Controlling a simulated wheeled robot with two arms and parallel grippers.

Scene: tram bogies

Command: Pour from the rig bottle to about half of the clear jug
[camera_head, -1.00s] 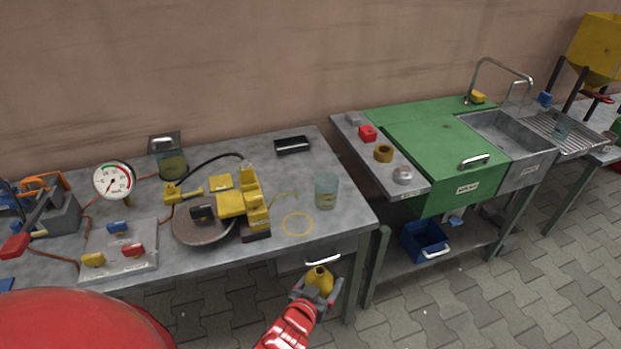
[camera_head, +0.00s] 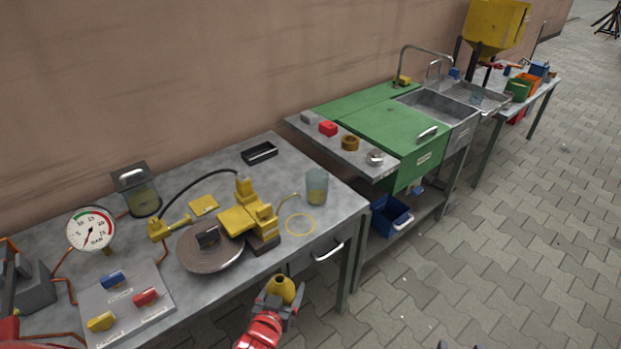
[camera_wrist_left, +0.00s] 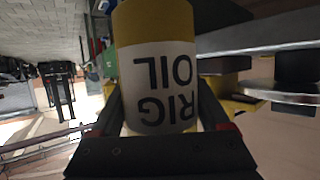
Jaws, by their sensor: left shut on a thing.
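The rig bottle (camera_head: 285,290) is yellow with an open neck. In the left wrist view it (camera_wrist_left: 158,75) shows a white label reading "RIG OIL", upside down in that picture. My left gripper (camera_head: 279,300) is shut around the bottle and holds it roughly upright in front of the bench's front edge, below the bench top in the picture. The clear jug (camera_head: 317,187) stands upright on the bench near its right end, up and right of the bottle and apart from it. The jug's lower part looks yellowish. My right gripper is not in view.
A yellow ring mark (camera_head: 300,224) lies on the bench just in front of the jug. Left of it stand a yellow pump-like device (camera_head: 238,218) and a round grey disc (camera_head: 209,249). A drawer handle (camera_head: 328,251) sticks out from the bench front. A black tray (camera_head: 259,153) lies behind.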

